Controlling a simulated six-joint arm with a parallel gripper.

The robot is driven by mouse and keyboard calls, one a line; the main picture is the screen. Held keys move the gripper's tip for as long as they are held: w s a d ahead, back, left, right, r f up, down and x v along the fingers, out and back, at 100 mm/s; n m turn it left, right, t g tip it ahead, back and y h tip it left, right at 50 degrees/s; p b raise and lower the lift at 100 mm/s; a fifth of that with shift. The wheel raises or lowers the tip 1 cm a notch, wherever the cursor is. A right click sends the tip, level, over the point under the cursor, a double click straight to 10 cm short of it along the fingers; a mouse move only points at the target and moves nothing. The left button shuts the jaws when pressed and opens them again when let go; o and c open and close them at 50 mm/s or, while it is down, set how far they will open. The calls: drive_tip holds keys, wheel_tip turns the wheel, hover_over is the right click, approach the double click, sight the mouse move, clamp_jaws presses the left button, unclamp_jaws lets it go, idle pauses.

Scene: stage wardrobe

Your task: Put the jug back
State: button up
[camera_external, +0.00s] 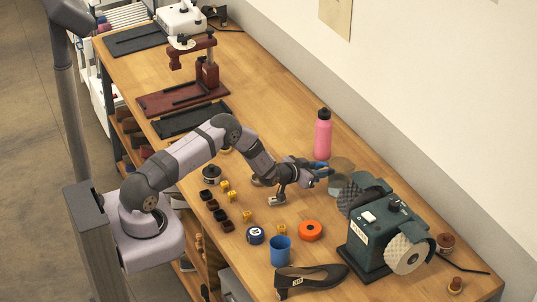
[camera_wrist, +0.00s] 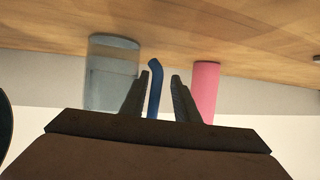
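My gripper (camera_wrist: 160,76) is held level above the middle of the table, its fingers pointing toward the wall; it also shows in the external view (camera_external: 313,169). The fingers are apart. A thin, curved blue piece (camera_wrist: 155,75) shows between them, nearer the left finger; I cannot tell what it belongs to or whether it is touched. A grey see-through vessel (camera_wrist: 112,72) stands beyond the fingers. A blue cup-like vessel (camera_external: 280,251) stands upright near the table's front edge. I cannot tell which one is the jug.
A pink bottle (camera_external: 323,135) stands near the wall, also in the wrist view (camera_wrist: 205,92). A green machine (camera_external: 378,236), an orange roll (camera_external: 311,230) and a black shoe (camera_external: 312,278) are at the right. Small yellow and dark blocks lie before the arm. A red press (camera_external: 207,76) stands farther left.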

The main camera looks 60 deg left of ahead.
drive_tip(key=shift+r, duration=0.1)
drive_tip(key=shift+r+p, duration=0.2)
drive_tip(key=shift+p, duration=0.1)
drive_tip(key=shift+s, duration=0.2)
drive_tip(key=b+v, duration=0.3)
drive_tip(key=v, duration=0.8)
drive_tip(key=shift+s, duration=0.3)
drive_tip(key=shift+d+r, duration=0.1)
drive_tip(key=s+d+r+g+h, duration=0.1)
drive_tip(key=s+d+g, duration=0.3)
drive_tip(key=s, duration=0.7)
drive_tip(key=s+d+r+m+g+h, duration=0.1)
drive_tip(key=s+d+r+g, duration=0.2)
drive_tip(key=s, duration=0.9)
drive_tip(key=s+d+r+m+g, duration=0.1)
drive_tip(key=s+d+r+g, duration=0.1)
drive_tip(key=s+d+g, duration=0.4)
drive_tip(key=s+d, duration=0.1)
drive_tip(key=s, duration=0.4)
drive_tip(key=shift+s+d+h, duration=0.2)
drive_tip(key=shift+h, duration=0.2)
